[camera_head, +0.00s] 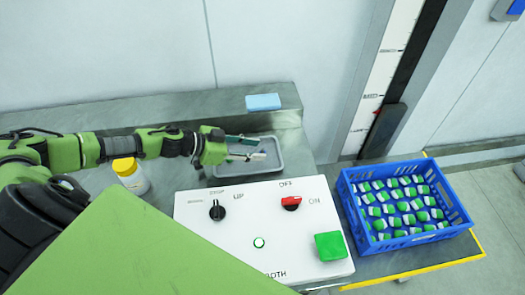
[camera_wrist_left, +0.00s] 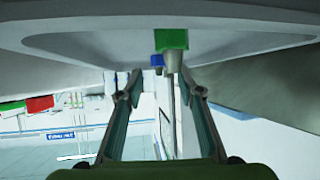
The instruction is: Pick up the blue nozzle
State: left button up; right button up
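My left gripper (camera_head: 247,148) is open over the grey tray (camera_head: 278,169), its two fingers spread apart. In the left wrist view the gripper's open fingers (camera_wrist_left: 160,82) point toward the tray (camera_wrist_left: 70,42), which fills the top of the picture. A small blue piece (camera_wrist_left: 157,60), likely the blue nozzle, shows between the fingertips, partly hidden beside a green piece (camera_wrist_left: 171,39) with a grey tapered part. Nothing is clearly gripped. I cannot make out the blue nozzle in the head view. My right gripper is not in view.
A white control panel (camera_head: 190,235) with knobs and a green button (camera_head: 330,246) stands in front of the tray. A yellow-lidded jar (camera_head: 131,176) is left, under my arm. A light blue block (camera_head: 263,102) lies behind. A blue crate (camera_head: 410,240) of green-and-white items is right.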

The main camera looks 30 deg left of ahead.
aim_at(263, 150)
pick_arm(q)
jog(key=shift+x, duration=1.15)
jog(key=shift+w+d+f+p, duration=0.25)
jog(key=shift+w+d+p, duration=0.05)
jog(key=shift+w+d, duration=0.1)
jog(key=shift+s, duration=0.1)
jog(key=c, duration=0.9)
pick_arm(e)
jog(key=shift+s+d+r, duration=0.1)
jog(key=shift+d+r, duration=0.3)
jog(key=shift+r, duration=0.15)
pick_arm(q)
jog(key=shift+r, duration=0.1)
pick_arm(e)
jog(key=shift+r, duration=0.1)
